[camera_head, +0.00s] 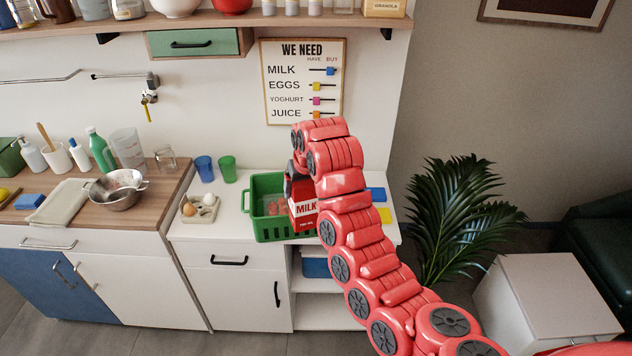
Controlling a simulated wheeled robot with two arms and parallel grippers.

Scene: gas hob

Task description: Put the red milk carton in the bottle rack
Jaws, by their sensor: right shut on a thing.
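The red milk carton (304,212), with a white MILK label, is at the right end of the green crate-like rack (285,229) on the white counter. My right gripper (292,188) reaches in from above and is shut on the carton near its top. The carton looks upright and covers part of the rack's right front. I cannot tell whether it is inside the rack or just in front of it. My arm hides the rack's right end. Some reddish items show low inside the rack. My left gripper is not in view.
An egg tray (201,208), a blue cup (204,168) and a green cup (228,169) stand left of the rack. Blue (375,194) and yellow (384,215) flat items lie to the right. A drawer (200,42) and shelf are above. A plant (447,215) stands at right.

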